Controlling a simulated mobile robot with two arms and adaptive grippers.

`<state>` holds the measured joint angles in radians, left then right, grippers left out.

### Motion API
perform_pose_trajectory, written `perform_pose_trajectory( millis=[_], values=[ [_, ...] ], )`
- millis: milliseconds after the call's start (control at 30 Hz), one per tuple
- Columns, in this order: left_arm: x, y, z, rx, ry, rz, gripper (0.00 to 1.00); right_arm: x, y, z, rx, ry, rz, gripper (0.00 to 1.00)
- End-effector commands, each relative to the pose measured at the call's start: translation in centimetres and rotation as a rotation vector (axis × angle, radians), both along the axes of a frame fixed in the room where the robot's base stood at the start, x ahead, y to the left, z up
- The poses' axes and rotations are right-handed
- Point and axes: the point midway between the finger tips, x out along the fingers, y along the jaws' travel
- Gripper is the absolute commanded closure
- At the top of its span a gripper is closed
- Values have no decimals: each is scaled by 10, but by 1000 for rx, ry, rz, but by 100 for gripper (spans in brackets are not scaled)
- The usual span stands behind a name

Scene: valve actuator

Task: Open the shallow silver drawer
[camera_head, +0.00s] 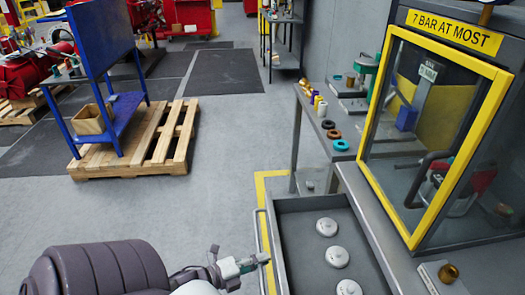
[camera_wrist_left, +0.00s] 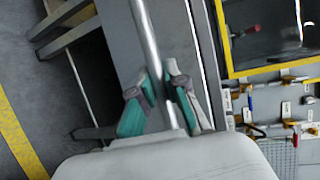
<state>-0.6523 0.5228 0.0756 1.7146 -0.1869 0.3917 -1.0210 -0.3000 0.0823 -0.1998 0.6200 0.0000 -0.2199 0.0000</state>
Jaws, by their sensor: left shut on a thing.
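The shallow silver drawer (camera_head: 300,245) is at the bottom centre-right of the head view. It stands pulled out from under the bench, with its inside showing. Several white round parts (camera_head: 327,227) lie on its floor. A long thin bar handle (camera_head: 262,230) runs along its left front edge. My left gripper (camera_head: 252,263) is shut on this handle. In the left wrist view the teal-padded fingers (camera_wrist_left: 160,103) close on either side of the handle bar (camera_wrist_left: 148,40). My right gripper is in neither view.
A yellow-framed glass cabinet (camera_head: 490,110) stands on the bench at the right. A side table (camera_head: 310,120) with coloured rings is behind the drawer. A wooden pallet (camera_head: 165,150) with a blue stand (camera_head: 105,70) is at the left. The grey floor between is clear.

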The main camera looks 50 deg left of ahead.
Motion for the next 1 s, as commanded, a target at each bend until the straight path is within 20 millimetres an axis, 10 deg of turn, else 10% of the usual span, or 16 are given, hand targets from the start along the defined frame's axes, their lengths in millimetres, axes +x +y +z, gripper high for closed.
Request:
perform_pose_trajectory(
  millis=[100, 300, 667, 1000],
  values=[
    [0, 0, -1, 1, 2, 1, 100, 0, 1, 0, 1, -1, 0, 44],
    [0, 0, 0, 1, 2, 1, 61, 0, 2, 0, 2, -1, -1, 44],
    [-5, 1, 0, 0, 2, 1, 61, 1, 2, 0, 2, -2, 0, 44],
    [-67, 18, 11, 0, 6, 4, 61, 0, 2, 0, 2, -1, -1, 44]
  ],
)
